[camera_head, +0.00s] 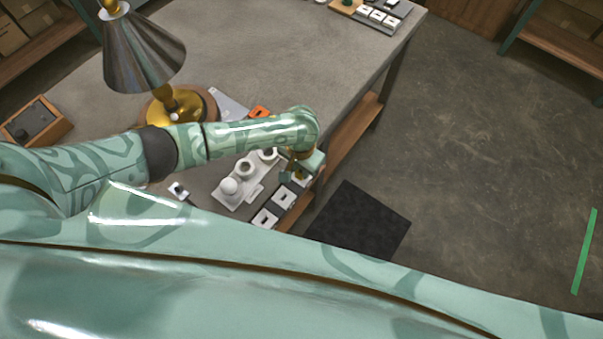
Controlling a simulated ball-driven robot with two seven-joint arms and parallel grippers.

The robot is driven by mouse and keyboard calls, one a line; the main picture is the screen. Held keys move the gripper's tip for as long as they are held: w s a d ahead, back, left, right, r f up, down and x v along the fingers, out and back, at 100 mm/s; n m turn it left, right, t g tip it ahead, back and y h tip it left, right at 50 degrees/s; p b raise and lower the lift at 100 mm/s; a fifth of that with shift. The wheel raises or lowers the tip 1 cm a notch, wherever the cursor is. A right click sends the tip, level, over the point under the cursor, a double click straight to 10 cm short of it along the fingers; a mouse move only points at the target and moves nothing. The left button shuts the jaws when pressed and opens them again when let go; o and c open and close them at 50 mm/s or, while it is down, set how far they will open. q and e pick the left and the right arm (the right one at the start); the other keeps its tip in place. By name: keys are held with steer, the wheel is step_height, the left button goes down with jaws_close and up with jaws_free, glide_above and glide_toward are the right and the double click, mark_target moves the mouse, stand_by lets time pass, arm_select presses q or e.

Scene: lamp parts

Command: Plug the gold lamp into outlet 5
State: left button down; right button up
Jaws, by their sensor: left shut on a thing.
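The gold lamp has a gold base (166,110) and a dark metallic cone shade (143,52), and stands upright at the upper left of the bench. A dark strip with white outlet squares (265,218) lies along the bench's near right edge; I cannot read any outlet numbers. My left arm reaches across the bench, and its gripper (303,172) points down at the far end of this strip. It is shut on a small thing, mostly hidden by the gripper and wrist. I cannot tell whether that thing touches an outlet. My right gripper is not in view.
A white holder with round pieces (238,187) sits beside the strip. A small white block (178,191) and an orange item (259,113) lie nearby. A wooden tray (36,122) is at the left. More white-topped modules (377,16) are at the far edge.

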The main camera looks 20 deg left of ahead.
arm_select(q)
steer(key=c, duration=1.2)
jaws_free()
step_height(320, 180, up, 16)
steer(key=p, duration=0.7)
steer(key=shift+r, duration=0.1)
steer(key=shift+s, duration=0.1)
